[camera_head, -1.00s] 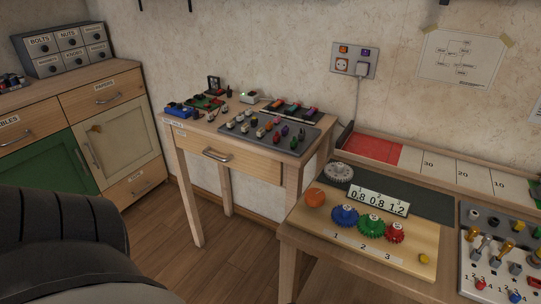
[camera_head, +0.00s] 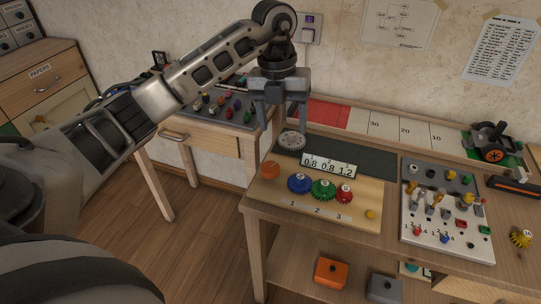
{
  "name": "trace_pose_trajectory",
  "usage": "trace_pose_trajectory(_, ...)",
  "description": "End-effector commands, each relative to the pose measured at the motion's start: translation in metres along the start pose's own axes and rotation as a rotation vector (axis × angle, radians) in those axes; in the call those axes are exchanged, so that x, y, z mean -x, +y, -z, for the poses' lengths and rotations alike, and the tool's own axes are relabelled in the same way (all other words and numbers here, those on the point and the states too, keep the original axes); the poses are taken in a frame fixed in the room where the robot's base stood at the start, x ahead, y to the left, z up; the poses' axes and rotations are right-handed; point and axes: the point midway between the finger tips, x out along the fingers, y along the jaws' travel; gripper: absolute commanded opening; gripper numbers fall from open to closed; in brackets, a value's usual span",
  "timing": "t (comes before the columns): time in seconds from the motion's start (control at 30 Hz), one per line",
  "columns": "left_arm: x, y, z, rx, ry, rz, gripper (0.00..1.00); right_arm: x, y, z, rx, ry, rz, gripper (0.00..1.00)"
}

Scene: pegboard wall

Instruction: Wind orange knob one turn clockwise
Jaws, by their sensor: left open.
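The orange knob (camera_head: 270,170) sits at the left end of a light wooden board (camera_head: 330,218) on the workbench. My left gripper (camera_head: 281,131) points down, open, above the back left of the board. Its fingers are near the grey gear (camera_head: 292,141), behind and above the orange knob, and apart from the knob. Whether the fingers touch the grey gear is unclear. My right gripper is not in view.
A white number plate (camera_head: 329,166) stands behind the gears. A panel with switches and pegs (camera_head: 447,232) lies to the right. A small side table (camera_head: 190,138) with colored parts is partly hidden behind my left arm.

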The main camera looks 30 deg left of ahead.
Motion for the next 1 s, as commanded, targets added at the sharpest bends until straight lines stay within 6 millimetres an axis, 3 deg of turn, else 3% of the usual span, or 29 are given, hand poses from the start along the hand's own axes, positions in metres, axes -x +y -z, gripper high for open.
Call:
trace_pose_trajectory(0.1, 0.018, 0.022, -0.010, 0.070, -0.035, -0.095, 0.65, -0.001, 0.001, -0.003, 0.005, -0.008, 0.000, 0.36)
trace_pose_trajectory(0.23, 0.009, 0.028, -0.011, 0.085, -0.038, -0.115, 0.65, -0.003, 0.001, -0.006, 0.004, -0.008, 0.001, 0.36)
trace_pose_trajectory(0.8, -0.104, 0.040, -0.014, 0.081, -0.036, -0.110, 0.65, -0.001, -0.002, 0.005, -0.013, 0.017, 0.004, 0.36)
trace_pose_trajectory(1.0, -0.129, 0.042, -0.016, 0.080, -0.038, -0.110, 0.65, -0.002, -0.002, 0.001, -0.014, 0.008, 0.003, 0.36)
